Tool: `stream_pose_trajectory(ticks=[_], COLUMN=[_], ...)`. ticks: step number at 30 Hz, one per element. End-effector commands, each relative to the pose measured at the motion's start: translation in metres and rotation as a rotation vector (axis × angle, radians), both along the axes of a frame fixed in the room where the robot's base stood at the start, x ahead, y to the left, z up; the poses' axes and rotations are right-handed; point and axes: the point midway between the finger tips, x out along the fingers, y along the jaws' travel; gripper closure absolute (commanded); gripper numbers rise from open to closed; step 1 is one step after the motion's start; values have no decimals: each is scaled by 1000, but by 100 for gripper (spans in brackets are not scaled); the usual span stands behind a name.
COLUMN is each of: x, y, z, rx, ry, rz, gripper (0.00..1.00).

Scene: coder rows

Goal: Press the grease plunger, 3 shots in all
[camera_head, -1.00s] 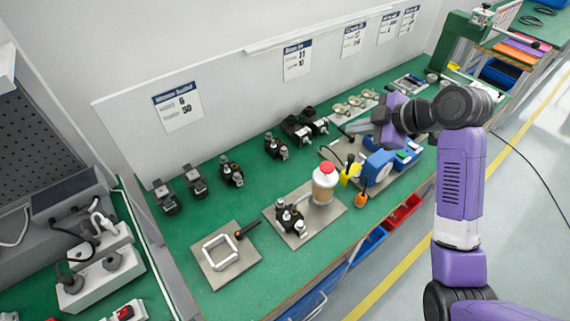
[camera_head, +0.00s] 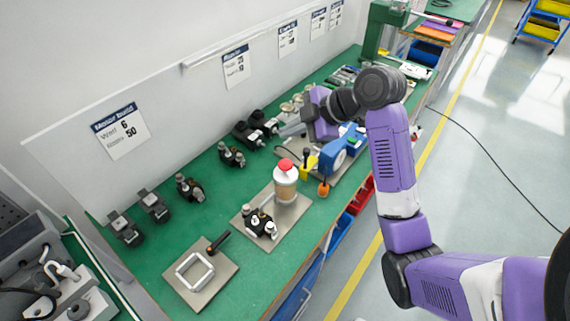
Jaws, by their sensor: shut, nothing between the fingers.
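The grease pot (camera_head: 286,187) is a clear jar with tan grease, standing upright on a grey-beige plate (camera_head: 297,208) on the green bench. Its red round top (camera_head: 285,165), which looks like the plunger, stands raised above a white collar. A small black fitting with metal posts (camera_head: 261,224) sits on the same plate, left of and nearer than the pot. My gripper (camera_head: 284,131) is shut and empty. Its grey fingers point left, above the bench behind the pot in the picture, apart from the red top. The fingertips are small and partly lost against dark parts behind.
A blue device (camera_head: 335,158) with yellow and orange tools stands right of the pot. Black fittings (camera_head: 190,188) line the back of the bench. A plate with a square metal frame (camera_head: 195,271) lies at front left. Bare green bench lies between.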

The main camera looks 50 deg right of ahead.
Motion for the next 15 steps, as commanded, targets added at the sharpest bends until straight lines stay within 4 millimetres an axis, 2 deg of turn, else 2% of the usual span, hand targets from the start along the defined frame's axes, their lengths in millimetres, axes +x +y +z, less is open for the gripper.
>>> stream_pose_trajectory(ticks=[15], x=[0], y=[0], z=[-69], rx=[1], ry=[1], rz=[0], gripper=[100])
